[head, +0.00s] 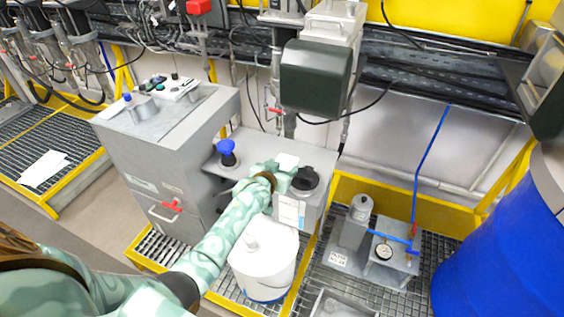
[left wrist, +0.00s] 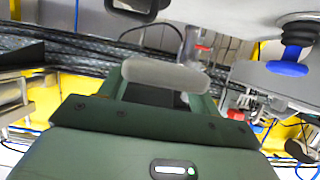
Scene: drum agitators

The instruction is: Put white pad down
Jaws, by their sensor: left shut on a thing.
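The white pad (head: 288,161) is a small pale block at the tip of my left gripper (head: 282,176). The gripper is above the grey cabinet ledge, just left of a black round cap in the picture. In the left wrist view the white pad (left wrist: 165,75) lies across the tips of the green fingers, and my left gripper (left wrist: 162,92) is shut on it. I cannot tell whether the pad touches the ledge. My right gripper is not in view.
A blue knob (head: 226,148) stands on the grey ledge (head: 262,147) left of the gripper. The black cap (head: 306,178) is close on the right. A white drum (head: 262,262) stands below the forearm. A large blue drum (head: 505,250) is at the right.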

